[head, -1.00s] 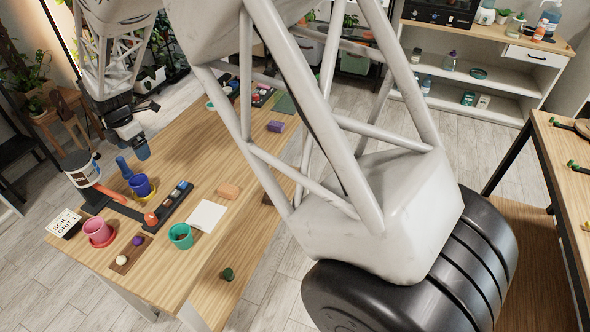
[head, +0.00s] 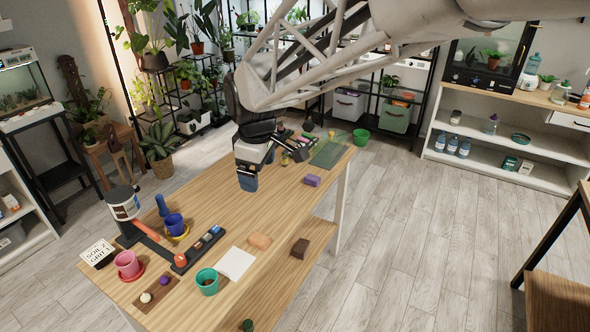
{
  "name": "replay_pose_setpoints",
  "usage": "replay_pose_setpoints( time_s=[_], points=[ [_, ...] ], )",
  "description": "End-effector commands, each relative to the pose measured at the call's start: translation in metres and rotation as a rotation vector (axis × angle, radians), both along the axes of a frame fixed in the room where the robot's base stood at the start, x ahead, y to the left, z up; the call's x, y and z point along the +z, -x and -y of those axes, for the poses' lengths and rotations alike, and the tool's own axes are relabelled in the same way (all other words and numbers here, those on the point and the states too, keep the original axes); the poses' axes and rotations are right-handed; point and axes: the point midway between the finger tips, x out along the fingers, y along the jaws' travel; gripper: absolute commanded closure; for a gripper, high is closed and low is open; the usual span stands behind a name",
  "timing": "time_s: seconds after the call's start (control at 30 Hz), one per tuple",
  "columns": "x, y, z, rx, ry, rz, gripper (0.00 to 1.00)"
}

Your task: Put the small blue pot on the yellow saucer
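The small blue pot (head: 175,222) stands upright on the yellow saucer (head: 178,237) on the left part of the wooden table. The saucer's rim shows around the pot's foot. My gripper (head: 247,183) hangs over the table, to the right of the pot and farther back, well apart from it. Its blue fingertips point down. No held object shows, but the fingers are too small and overlapped to tell whether they are open or shut.
A blue upright object (head: 162,205) and a white-and-black canister (head: 124,205) stand close behind the pot. A pink pot (head: 128,263), a teal pot (head: 207,282) and a dark tray (head: 192,256) are in front. The table middle (head: 225,215) is clear.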

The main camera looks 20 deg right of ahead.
Motion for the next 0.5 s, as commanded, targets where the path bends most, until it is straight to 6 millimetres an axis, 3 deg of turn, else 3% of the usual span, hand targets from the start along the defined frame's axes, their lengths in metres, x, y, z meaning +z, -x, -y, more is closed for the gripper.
replay_pose_setpoints(
  time_s=[0.2, 0.5],
  points=[
    [0.013, 0.059, 0.038, -0.260, -0.034, 0.022, 0.12],
    [0.015, 0.140, 0.078, -0.618, -0.088, 0.053, 0.12]
  ],
)
